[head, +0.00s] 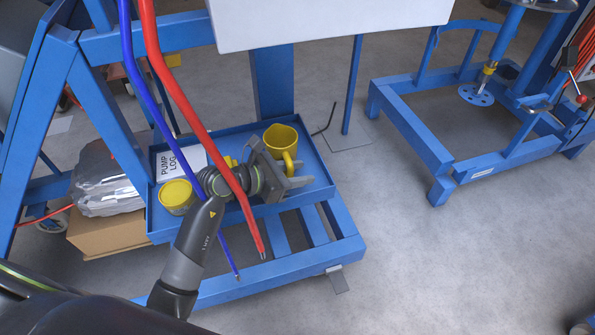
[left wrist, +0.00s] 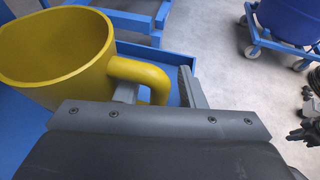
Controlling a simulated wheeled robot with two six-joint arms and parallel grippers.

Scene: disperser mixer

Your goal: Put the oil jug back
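The yellow oil jug (head: 281,142) stands upright in the blue tray (head: 318,165), near its right back corner. In the left wrist view the jug (left wrist: 55,55) fills the upper left, with its open mouth and its handle toward the fingers. My left gripper (head: 298,174) is at the jug's near side. In the left wrist view its fingers (left wrist: 160,90) stand apart, one in the handle loop and one outside it. A gap shows between the handle and the outer finger. My right gripper is not in view.
A yellow tub (head: 176,196) and a white pump log (head: 181,163) share the tray. A white panel (head: 330,22) hangs above.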

